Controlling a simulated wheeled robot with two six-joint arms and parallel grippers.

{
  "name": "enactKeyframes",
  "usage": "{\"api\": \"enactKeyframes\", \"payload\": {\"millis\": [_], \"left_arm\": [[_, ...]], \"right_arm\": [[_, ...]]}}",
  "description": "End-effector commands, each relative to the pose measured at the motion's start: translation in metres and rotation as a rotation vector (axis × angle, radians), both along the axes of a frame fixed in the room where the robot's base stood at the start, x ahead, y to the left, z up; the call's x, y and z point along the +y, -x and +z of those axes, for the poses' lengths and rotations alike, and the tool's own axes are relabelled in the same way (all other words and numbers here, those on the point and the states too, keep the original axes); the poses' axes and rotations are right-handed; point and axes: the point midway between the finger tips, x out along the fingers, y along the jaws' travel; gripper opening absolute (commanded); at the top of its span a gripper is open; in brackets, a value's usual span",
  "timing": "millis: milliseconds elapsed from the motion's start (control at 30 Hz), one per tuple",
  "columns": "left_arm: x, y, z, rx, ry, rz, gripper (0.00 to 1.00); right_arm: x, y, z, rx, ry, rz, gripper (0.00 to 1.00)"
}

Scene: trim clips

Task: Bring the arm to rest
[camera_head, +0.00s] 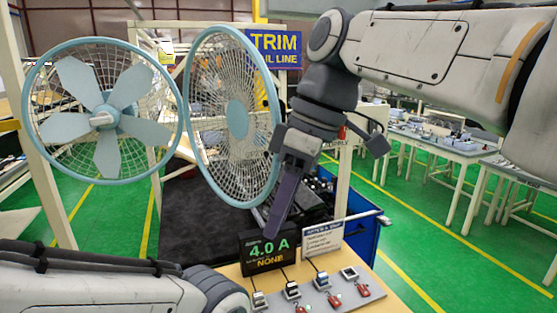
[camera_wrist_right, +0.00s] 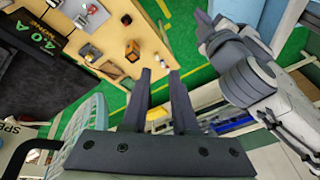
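My right gripper (camera_head: 273,228) hangs from the right arm in the head view, its fingers pointing down in front of the fan guard and above the far edge of the wooden bench (camera_head: 384,294). In the right wrist view the same gripper (camera_wrist_right: 160,72) has its two fingers apart with nothing between them; bench and green floor show beyond. My left arm (camera_head: 110,290) lies across the lower left of the head view. It also shows at the upper right of the right wrist view (camera_wrist_right: 250,80), but its gripper cannot be made out.
A black display (camera_head: 268,252) reading 4.0 A and a white placard (camera_head: 322,238) stand on the bench, with several small red, black and grey parts (camera_head: 333,300) in front. A bladed fan (camera_head: 105,120) and a round fan guard (camera_head: 237,120) stand behind. Green floor (camera_head: 400,262) is open at right.

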Motion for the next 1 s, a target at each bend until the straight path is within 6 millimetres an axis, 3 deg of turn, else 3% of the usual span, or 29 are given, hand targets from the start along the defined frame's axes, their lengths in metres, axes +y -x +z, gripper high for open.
{"api": "enactKeyframes", "payload": {"millis": [33, 300, 400, 500, 600, 700, 1000], "left_arm": [[0.000, 0.000, -0.020, 0.000, 0.000, 0.000, 0.00], [0.000, 0.000, -0.082, 0.000, 0.000, 0.001, 0.00], [0.000, 0.000, -0.101, 0.000, 0.000, 0.002, 0.00], [0.000, 0.000, -0.115, 0.000, 0.000, 0.002, 0.00], [0.000, 0.000, -0.122, 0.000, 0.000, 0.002, 0.00], [0.000, 0.000, -0.125, 0.000, 0.000, 0.002, 0.00], [0.000, 0.000, -0.123, 0.000, 0.000, 0.002, 0.00]], "right_arm": [[0.003, 0.008, -0.039, 0.021, 0.021, -0.042, 0.27], [-0.004, 0.062, -0.224, 0.084, 0.154, -0.357, 0.27], [-0.017, 0.086, -0.283, 0.086, 0.194, -0.449, 0.27], [-0.029, 0.107, -0.328, 0.082, 0.222, -0.519, 0.27], [-0.039, 0.122, -0.357, 0.079, 0.236, -0.565, 0.27], [-0.045, 0.129, -0.370, 0.075, 0.244, -0.589, 0.27], [-0.047, 0.131, -0.371, 0.075, 0.245, -0.598, 0.27]]}}
